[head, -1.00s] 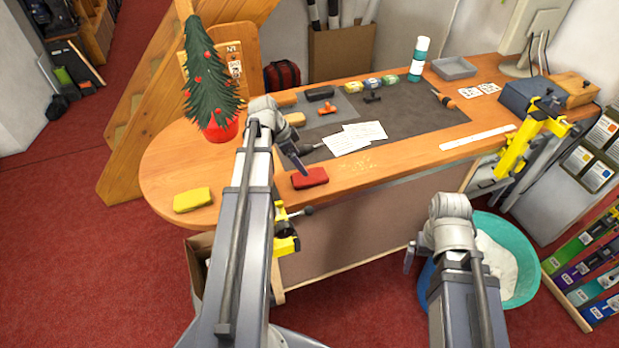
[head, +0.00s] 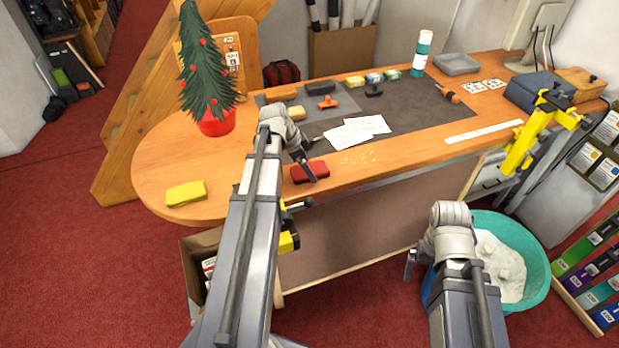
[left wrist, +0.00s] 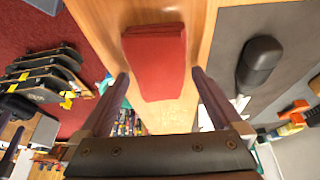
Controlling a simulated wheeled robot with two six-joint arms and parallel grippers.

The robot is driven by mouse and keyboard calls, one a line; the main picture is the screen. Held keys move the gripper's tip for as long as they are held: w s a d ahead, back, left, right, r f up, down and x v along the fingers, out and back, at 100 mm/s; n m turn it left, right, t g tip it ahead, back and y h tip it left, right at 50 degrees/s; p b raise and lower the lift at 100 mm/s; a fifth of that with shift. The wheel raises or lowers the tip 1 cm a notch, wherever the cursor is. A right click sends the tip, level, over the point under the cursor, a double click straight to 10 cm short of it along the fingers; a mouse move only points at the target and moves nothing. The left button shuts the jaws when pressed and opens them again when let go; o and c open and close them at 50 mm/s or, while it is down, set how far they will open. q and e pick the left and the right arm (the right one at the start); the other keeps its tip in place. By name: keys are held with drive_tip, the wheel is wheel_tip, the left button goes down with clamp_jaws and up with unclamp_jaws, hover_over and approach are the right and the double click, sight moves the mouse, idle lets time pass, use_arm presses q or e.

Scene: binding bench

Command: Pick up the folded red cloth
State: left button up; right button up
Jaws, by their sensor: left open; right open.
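The folded red cloth (head: 312,171) lies flat near the front edge of the wooden bench in the head view. In the left wrist view the cloth (left wrist: 155,62) shows between and beyond the two fingers. My left gripper (head: 306,167) is at the cloth in the head view, with a finger in front of part of it. In the left wrist view my left gripper (left wrist: 158,82) is open, with one finger on each side and nothing between the tips shut on. My right gripper (head: 409,266) is open and empty, low in front of the bench beside the teal tub.
A yellow folded cloth (head: 186,193) lies at the bench's left end. A potted tree (head: 214,120) stands behind it. White papers (head: 345,134) and a dark mat (head: 425,115) lie behind the red cloth. A yellow clamp (head: 289,242) hangs at the front edge.

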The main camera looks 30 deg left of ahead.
use_arm(q)
drive_tip(key=shift+w+f, duration=0.1)
drive_tip(key=shift+f, duration=0.05)
drive_tip(key=c, duration=1.1)
wheel_tip(320, 180, up, 10)
drive_tip(key=p, duration=1)
